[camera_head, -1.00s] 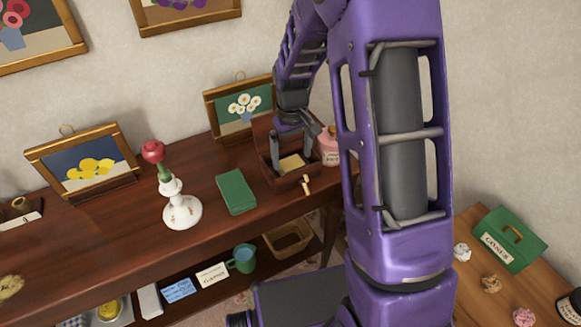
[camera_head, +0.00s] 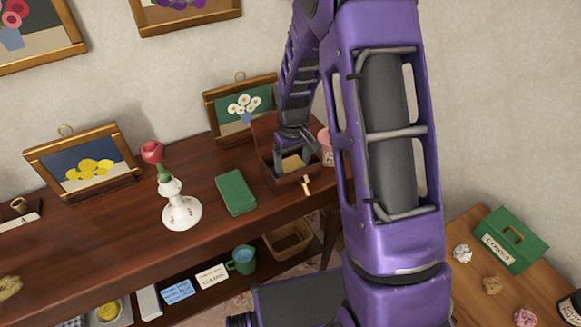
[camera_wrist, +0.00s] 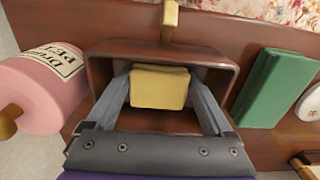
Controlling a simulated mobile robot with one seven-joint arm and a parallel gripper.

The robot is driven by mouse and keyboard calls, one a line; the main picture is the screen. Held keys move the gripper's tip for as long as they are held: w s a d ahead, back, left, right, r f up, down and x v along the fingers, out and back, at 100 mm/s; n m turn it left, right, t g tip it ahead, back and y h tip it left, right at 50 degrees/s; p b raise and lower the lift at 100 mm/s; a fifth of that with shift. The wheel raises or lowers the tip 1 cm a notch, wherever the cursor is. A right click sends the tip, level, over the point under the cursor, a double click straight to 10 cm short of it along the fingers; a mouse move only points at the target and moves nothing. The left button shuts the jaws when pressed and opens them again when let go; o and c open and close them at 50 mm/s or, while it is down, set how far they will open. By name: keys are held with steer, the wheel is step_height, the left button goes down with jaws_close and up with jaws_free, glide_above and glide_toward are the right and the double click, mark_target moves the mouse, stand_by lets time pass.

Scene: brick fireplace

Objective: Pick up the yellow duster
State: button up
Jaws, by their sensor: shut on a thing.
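The yellow duster (camera_wrist: 159,88) is a folded, pale yellow block inside an open wooden box (camera_wrist: 222,84). In the head view the duster (camera_head: 291,164) shows small inside the box (camera_head: 297,181), on the dark wooden shelf. My gripper (camera_wrist: 160,90) reaches down into the box in the wrist view, one finger on each side of the duster. The fingers are shut on the duster, which is still within the box walls. In the head view my gripper (camera_head: 294,160) partly hides the box interior.
A pink bottle (camera_wrist: 45,88) stands close to the left of the box in the wrist view. A daisy picture (camera_head: 243,107) stands behind.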

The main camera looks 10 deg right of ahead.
mark_target(293, 166)
steer(key=shift+r, duration=0.1)
step_height(293, 166, up, 10)
steer(key=shift+f+p, duration=0.1)
steer(key=shift+p, duration=0.4)
steer(key=o, duration=0.7)
steer(key=shift+c, duration=0.2)
steer(key=c, duration=0.5)
